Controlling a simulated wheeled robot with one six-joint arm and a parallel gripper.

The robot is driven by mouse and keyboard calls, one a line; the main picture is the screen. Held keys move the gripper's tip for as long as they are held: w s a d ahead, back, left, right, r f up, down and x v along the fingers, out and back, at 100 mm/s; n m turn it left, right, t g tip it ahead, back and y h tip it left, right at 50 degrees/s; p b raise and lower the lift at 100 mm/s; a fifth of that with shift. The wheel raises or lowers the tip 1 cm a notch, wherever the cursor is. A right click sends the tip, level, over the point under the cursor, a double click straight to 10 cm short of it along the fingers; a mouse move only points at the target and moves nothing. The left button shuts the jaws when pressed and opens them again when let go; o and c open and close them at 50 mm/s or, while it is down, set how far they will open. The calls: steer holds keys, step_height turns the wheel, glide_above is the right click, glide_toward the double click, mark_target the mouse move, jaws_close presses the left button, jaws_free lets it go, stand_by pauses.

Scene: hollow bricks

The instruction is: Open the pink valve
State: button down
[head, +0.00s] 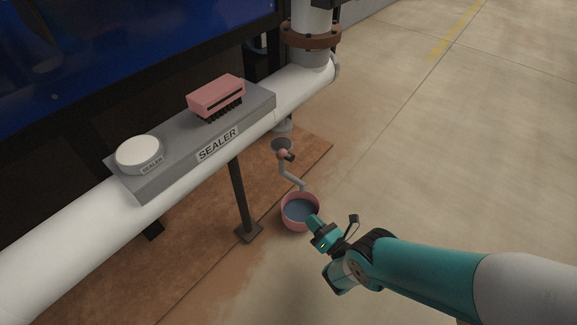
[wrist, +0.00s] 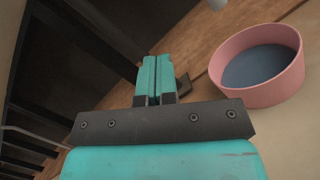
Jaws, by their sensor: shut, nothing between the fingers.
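The pink valve (head: 283,153) is a small pink body with a dark part beside it, low under the white pipe, at the top of a thin grey spout (head: 290,177). How far it is turned is too small to tell. My gripper (head: 313,221) is below and right of the valve in the head view, apart from it, by the lower right rim of a pink bucket (head: 284,217). In the wrist view my gripper (wrist: 154,72) has its teal fingers together with nothing between them. The valve does not clearly show there.
The pink bucket (wrist: 262,94), with a blue-grey inside, is right of my fingers in the wrist view. A large white pipe (head: 60,253) carries a grey shelf marked SEALER (head: 180,157), a pink brush (head: 216,94) and a white tin (head: 138,152). A dark post (head: 240,195) stands left. The right floor is clear.

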steer(key=f+b, duration=0.1)
steer(key=b, duration=1.3)
glide_toward(286, 155)
step_height(286, 155, down, 6)
steer(key=s+a, duration=0.1)
steer(key=a, duration=0.1)
steer(key=w+a+r+b, duration=0.3)
steer(key=w+a+r, duration=0.1)
steer(key=w+r, duration=0.1)
steer(key=shift+w+t+y+b, duration=0.4)
steer(key=shift+w, duration=0.15)
steer(key=shift+r, duration=0.1)
steer(key=shift+r, duration=0.1)
steer(key=shift+w+d+r+m+h+p, duration=0.15)
steer(key=shift+m+h+p, duration=0.25)
steer(key=shift+m+p, duration=0.45)
